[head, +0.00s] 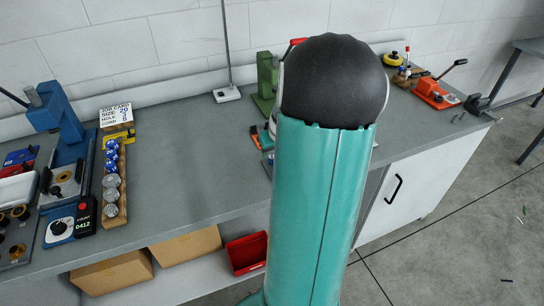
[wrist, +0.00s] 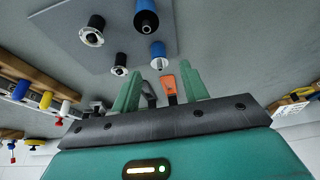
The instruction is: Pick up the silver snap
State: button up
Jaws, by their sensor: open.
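In the wrist view, my gripper (wrist: 160,86) shows two green fingers standing apart, with no thing held between them. Beyond the fingers, two dark pieces with silver ringed ends (wrist: 92,36) (wrist: 118,65) stand on a grey plate (wrist: 62,37). Two blue and black pieces (wrist: 147,20) (wrist: 158,55) stand beside them. In the head view, silver round pieces (head: 111,195) sit in a wooden rack (head: 122,205) below blue ones (head: 111,155). I cannot tell which silver piece is the snap. My arm hides my gripper in the head view.
An orange tool (wrist: 169,90) shows between the fingers. In the head view, a blue press (head: 62,125) stands left, a green device (head: 265,85) stands behind my arm, and an orange press (head: 436,92) stands right. The bench (head: 190,150) is clear between rack and arm.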

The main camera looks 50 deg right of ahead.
jog(key=shift+x, duration=0.8)
grip_shut()
jog(key=shift+r, duration=0.15)
